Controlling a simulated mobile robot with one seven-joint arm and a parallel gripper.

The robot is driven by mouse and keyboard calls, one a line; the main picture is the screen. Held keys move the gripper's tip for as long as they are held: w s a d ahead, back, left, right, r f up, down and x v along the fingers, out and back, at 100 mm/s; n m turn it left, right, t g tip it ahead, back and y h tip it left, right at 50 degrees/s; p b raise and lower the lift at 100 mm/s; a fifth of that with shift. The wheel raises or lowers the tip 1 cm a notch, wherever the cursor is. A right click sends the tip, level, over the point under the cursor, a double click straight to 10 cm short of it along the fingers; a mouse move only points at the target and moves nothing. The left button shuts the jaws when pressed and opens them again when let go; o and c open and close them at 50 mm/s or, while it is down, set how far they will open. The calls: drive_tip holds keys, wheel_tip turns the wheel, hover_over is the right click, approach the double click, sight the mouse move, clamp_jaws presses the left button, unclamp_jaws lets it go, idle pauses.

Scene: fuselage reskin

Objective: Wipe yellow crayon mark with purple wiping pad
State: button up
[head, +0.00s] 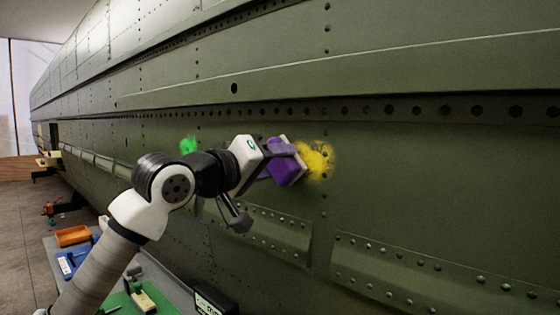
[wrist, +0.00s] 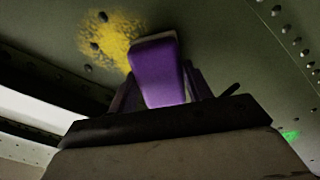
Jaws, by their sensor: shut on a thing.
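The yellow crayon mark (head: 317,160) is a fuzzy patch on the green fuselage skin, right of centre in the head view. It also shows at the upper left in the wrist view (wrist: 108,38). My gripper (head: 277,162) is shut on the purple wiping pad (head: 286,170) beside the mark's left edge. In the wrist view the pad (wrist: 158,72) stands between the fingers, its far end overlapping the mark's right edge. I cannot tell whether the pad touches the skin. Part of the mark is hidden behind the pad.
A green mark (head: 188,146) lies on the skin to the left. The riveted green fuselage (head: 430,170) fills the right side, with a raised riveted strip (head: 430,275) below the mark. An orange bin (head: 72,236) and other items stand on a bench at the lower left.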

sight(329, 163)
drive_tip(key=shift+s+d, duration=0.1)
drive_tip(key=shift+s+d+b, duration=2.95)
drive_tip(key=shift+s+d, duration=0.7)
drive_tip(key=shift+s, duration=0.05)
drive_tip(key=shift+w+a+r+p, duration=0.15)
drive_tip(key=shift+w+a+p, duration=0.3)
drive_tip(key=shift+w+a, duration=0.15)
drive_tip(key=shift+w+a+p, duration=1.8)
drive_tip(key=shift+w+a, duration=1.3)
drive_tip(key=shift+w, duration=0.15)
drive_tip(key=shift+s+a, duration=0.1)
drive_tip(key=shift+s+a+f, duration=0.2)
drive_tip(key=shift+s+a, duration=0.1)
drive_tip(key=shift+a, duration=0.05)
drive_tip(key=shift+b+v, duration=0.6)
drive_tip(key=shift+v, duration=1.75)
drive_tip(key=shift+s+r, duration=0.1)
